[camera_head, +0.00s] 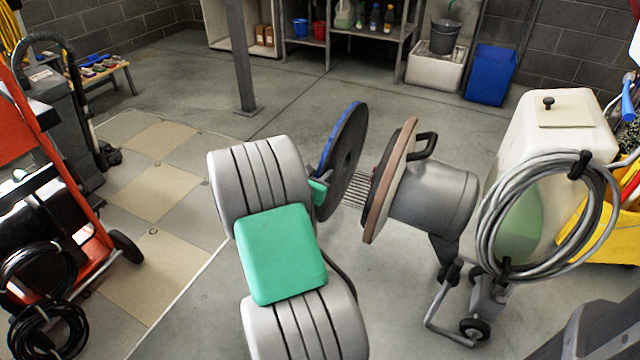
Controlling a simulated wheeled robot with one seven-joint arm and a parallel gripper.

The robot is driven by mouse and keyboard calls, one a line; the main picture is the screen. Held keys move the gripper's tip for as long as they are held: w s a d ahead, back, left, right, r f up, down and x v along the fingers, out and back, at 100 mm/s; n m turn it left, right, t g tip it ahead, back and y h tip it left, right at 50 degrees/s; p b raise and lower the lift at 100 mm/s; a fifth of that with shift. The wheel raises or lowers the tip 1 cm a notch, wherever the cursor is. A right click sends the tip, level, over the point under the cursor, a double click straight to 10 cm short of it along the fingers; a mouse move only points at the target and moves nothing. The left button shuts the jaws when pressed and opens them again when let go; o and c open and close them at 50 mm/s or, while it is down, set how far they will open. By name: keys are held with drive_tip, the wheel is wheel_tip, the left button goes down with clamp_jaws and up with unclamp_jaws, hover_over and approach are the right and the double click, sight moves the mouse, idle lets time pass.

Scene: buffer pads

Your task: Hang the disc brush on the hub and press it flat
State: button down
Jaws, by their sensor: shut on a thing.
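The disc brush (347,158), a dark round disc with a blue rim on its left side, is held on edge in the air at mid-picture. My gripper (319,192) is shut on its left, lower side; only a small green part shows, and the fingertips are mostly hidden behind my arm. The floor machine (430,195) is tipped back, so its round tan-edged plate (394,185) faces left toward the brush. The hub is mostly hidden; only a dark and reddish bit shows at the plate's left face. A narrow gap separates brush and plate.
A white tank (555,135) with a coiled grey hose (490,215) stands right of the machine. A red hand truck (60,170) is at the left. A grey post (240,55) and shelves (370,35) stand behind.

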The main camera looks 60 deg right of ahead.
drive_tip(key=s+p, duration=0.1)
drive_tip(key=s, duration=0.7)
drive_tip(key=shift+d, duration=0.45)
idle(0.3)
drive_tip(key=shift+s+p, duration=0.15)
drive_tip(key=shift+p, duration=0.15)
drive_tip(key=shift+s+d+p, duration=0.15)
drive_tip(key=shift+s+p, duration=0.35)
drive_tip(key=shift+s, duration=0.1)
drive_tip(key=shift+p, duration=0.35)
drive_tip(key=shift+s, duration=0.15)
